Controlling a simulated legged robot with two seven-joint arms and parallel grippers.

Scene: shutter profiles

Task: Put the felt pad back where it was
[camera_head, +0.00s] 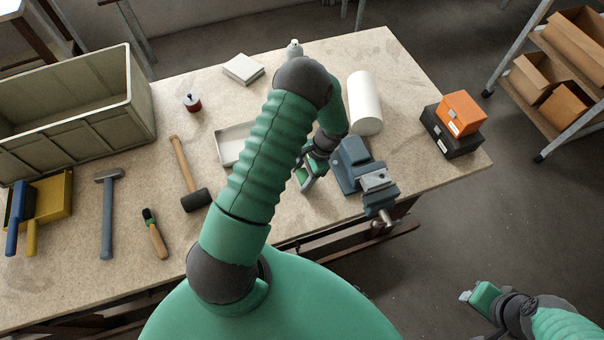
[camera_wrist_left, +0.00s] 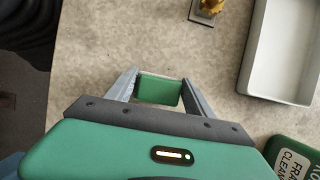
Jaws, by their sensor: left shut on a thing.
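A small green block, which looks like the felt pad (camera_wrist_left: 160,90), sits between the fingers of my left gripper (camera_wrist_left: 158,88) in the wrist view. The fingers are shut on its two sides. In the head view my left gripper (camera_head: 303,180) is over the front part of the table, between the white tray and the blue vise; its arm hides part of the table. I cannot tell whether the pad touches the tabletop. My right gripper (camera_head: 468,296) is off the table at lower right, apart from everything, with its fingers too small to read.
A white tray (camera_wrist_left: 246,75), a brass piece on a small plate (camera_wrist_left: 208,8) and a green cleaner container (camera_wrist_left: 290,158) lie near the left gripper. The vise (camera_head: 352,165) and a white roll (camera_head: 365,103) stand right; a mallet (camera_head: 186,170) and grey crate (camera_head: 135,105) are left.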

